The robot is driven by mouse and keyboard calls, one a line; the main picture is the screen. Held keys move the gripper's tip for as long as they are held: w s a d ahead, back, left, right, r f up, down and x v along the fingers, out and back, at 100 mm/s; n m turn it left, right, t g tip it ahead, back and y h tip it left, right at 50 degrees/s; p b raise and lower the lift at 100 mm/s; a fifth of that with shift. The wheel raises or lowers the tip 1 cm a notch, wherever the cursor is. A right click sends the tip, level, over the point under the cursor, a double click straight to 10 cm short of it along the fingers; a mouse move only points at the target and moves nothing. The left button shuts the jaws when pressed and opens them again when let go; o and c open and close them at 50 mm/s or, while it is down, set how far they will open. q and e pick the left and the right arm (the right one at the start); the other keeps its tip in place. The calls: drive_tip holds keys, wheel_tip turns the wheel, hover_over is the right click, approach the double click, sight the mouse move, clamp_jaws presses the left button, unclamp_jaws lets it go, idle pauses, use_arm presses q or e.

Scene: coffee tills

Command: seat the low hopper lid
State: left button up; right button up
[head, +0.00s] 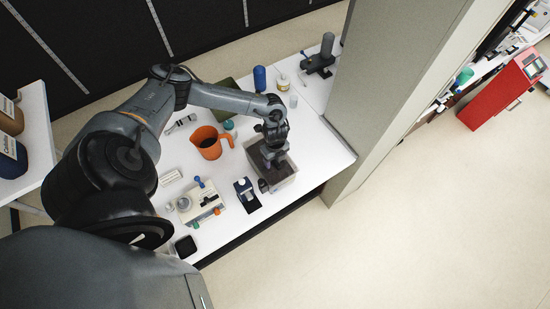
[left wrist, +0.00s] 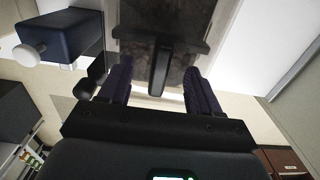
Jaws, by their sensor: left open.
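The hopper (head: 289,181) is a pale open-topped box with dark contents, standing near the table's front edge. A dark lid (left wrist: 185,42) with an upright black bar handle (left wrist: 160,68) lies over the hopper in the left wrist view. I cannot tell whether it sits flush or tilted. My left gripper (head: 271,157) points down over the hopper. In the left wrist view its two fingers are open, one on each side of the handle, with a visible gap to each. In the head view the gripper hides most of the lid. My right gripper is not in view.
A navy device with a white knob (left wrist: 65,35) stands close beside the hopper. An orange jug (head: 209,147) stands behind left, a cream machine (head: 199,205) left. A pale pillar (head: 385,95) rises past the table's right end. Little bare table surrounds the hopper.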

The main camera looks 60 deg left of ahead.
use_arm(q)
drive_tip(key=shift+r, duration=0.1)
drive_tip(key=shift+r+p, duration=0.7)
drive_tip(key=shift+r, duration=3.2)
